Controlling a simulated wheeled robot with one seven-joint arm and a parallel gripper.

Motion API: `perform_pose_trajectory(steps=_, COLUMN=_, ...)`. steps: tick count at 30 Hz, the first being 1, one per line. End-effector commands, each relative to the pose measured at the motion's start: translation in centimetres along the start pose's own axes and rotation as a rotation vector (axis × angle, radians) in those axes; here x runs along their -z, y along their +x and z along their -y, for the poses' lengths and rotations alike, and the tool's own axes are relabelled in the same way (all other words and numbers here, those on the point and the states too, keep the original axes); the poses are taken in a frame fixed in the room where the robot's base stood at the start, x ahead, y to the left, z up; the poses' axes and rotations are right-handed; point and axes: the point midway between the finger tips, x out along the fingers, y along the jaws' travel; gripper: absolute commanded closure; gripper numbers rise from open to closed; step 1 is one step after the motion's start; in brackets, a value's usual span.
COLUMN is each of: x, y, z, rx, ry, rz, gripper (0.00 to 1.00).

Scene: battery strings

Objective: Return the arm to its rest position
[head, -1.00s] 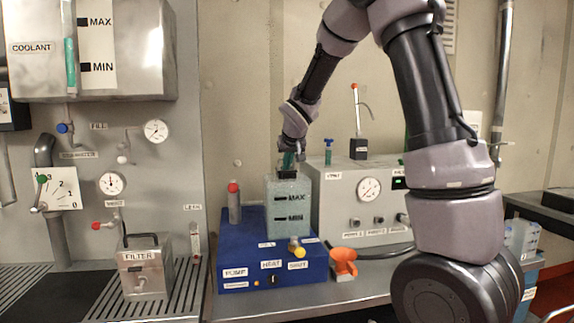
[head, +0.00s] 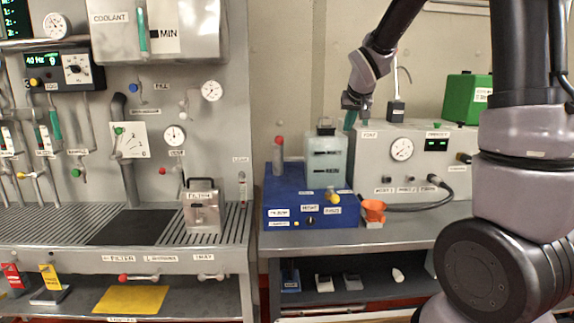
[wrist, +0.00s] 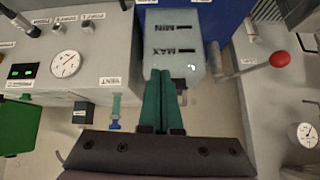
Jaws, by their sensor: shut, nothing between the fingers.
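My gripper (head: 350,118) is at the end of my arm, just right of and above the translucent tank with MIN and MAX marks (head: 325,158) on the blue pump unit. In the wrist view the green fingers of my gripper (wrist: 157,75) are together with nothing between them. The tank (wrist: 175,40) lies beyond the fingertips there; whether they touch it I cannot tell. My arm reaches in from the upper right of the head view, and part of it is cut off by the frame.
A grey box with a dial (head: 375,165) stands close to my gripper, with a green box (head: 466,98) behind. A steel FILTER box (head: 202,208) stands on the grating at left.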

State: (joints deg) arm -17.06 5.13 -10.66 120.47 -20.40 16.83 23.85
Motion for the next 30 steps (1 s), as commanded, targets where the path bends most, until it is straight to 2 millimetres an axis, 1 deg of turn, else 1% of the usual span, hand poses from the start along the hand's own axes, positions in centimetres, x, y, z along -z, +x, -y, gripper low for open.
perform_pose_trajectory(steps=1, x=-0.5, y=-3.0, z=-1.2, rx=0.002, ry=0.040, rz=0.001, gripper=1.00)
perform_pose_trajectory(steps=2, x=-0.9, y=-4.5, z=-1.6, rx=0.004, ry=0.061, rz=0.008, gripper=1.00)
perform_pose_trajectory(steps=3, x=-1.8, y=-6.4, z=-2.3, rx=0.007, ry=0.087, rz=0.018, gripper=1.00)
perform_pose_trajectory(steps=5, x=-3.1, y=-9.1, z=-3.1, rx=0.014, ry=0.123, rz=0.033, gripper=1.00)
perform_pose_trajectory(steps=6, x=-4.1, y=-10.9, z=-3.5, rx=0.020, ry=0.144, rz=0.043, gripper=1.00)
perform_pose_trajectory(steps=8, x=-5.7, y=-13.4, z=-4.0, rx=0.031, ry=0.175, rz=0.057, gripper=1.00)
perform_pose_trajectory(steps=9, x=-6.9, y=-15.1, z=-4.2, rx=0.041, ry=0.193, rz=0.066, gripper=1.00)
perform_pose_trajectory(steps=11, x=-8.8, y=-17.4, z=-4.5, rx=0.056, ry=0.219, rz=0.079, gripper=1.00)
perform_pose_trajectory(steps=12, x=-10.1, y=-18.8, z=-4.5, rx=0.067, ry=0.235, rz=0.087, gripper=1.00)
perform_pose_trajectory(steps=15, x=-13.3, y=-21.7, z=-4.5, rx=0.094, ry=0.264, rz=0.106, gripper=1.00)
perform_pose_trajectory(steps=18, x=-15.9, y=-23.8, z=-4.2, rx=0.119, ry=0.283, rz=0.119, gripper=1.00)
perform_pose_trajectory(steps=21, x=-17.7, y=-24.9, z=-3.9, rx=0.137, ry=0.293, rz=0.129, gripper=1.00)
perform_pose_trajectory(steps=25, x=-18.7, y=-25.5, z=-3.6, rx=0.147, ry=0.300, rz=0.136, gripper=1.00)
perform_pose_trajectory(steps=30, x=-18.8, y=-25.6, z=-3.6, rx=0.148, ry=0.300, rz=0.137, gripper=1.00)
